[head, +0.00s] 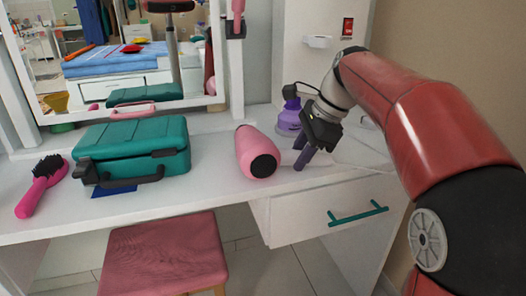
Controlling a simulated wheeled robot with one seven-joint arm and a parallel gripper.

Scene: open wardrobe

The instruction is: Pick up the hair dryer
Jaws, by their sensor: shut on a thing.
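Dark purple-grey bars show below the gripper body; I cannot tell whether these are fingers or part of the dryer. I cannot tell whether the dryer is clear of the tabletop.
A pink cylinder with a black end (252,150) lies left of my gripper. A green case (135,145) and a pink hairbrush (42,186) lie farther left. A mirror (130,60) stands behind. A drawer with a green handle (358,215) and a pink stool (165,255) are in front.

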